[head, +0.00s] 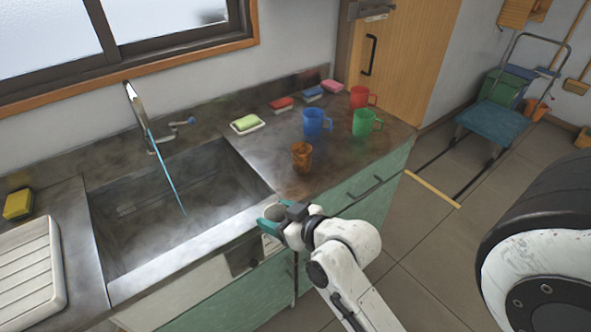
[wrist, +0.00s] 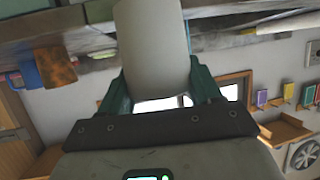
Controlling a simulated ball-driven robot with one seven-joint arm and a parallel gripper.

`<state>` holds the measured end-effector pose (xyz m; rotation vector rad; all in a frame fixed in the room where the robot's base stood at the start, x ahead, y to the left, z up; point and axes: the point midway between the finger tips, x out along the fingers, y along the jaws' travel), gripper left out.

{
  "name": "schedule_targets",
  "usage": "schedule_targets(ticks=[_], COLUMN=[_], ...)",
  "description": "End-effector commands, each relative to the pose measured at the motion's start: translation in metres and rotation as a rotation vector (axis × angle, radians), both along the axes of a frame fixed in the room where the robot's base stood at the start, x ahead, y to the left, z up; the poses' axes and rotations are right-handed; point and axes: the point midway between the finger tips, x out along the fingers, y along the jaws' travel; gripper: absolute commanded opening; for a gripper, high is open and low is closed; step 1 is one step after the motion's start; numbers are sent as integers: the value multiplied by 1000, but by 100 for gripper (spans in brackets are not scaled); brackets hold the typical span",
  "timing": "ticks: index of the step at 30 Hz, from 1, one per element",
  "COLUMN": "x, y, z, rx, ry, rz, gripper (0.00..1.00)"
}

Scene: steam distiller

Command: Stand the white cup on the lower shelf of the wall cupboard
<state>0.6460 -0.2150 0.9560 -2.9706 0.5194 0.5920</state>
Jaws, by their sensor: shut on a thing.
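My gripper (head: 282,220), with teal fingers, is shut on the white cup and holds it at the front edge of the sink counter.
A brown cup (head: 301,157), a blue mug (head: 317,123), a green mug (head: 366,122) and a red mug (head: 361,97) stand on the counter right of the sink (head: 165,210). Sponges lie behind them. A blue trolley (head: 508,122) stands on the floor at right.

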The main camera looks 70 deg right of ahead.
Motion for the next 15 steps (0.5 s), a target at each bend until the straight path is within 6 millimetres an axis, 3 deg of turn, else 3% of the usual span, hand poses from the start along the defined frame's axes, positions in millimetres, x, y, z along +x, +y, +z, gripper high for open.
schedule_targets(ticks=[1,6,9,15], x=[10,45,61,84], y=[26,100,134,182], z=[-19,-68,-91,-124], rx=[6,1,1,-1], ry=[7,5,2,0], rz=[45,164,217,294], gripper=[29,29,29,29])
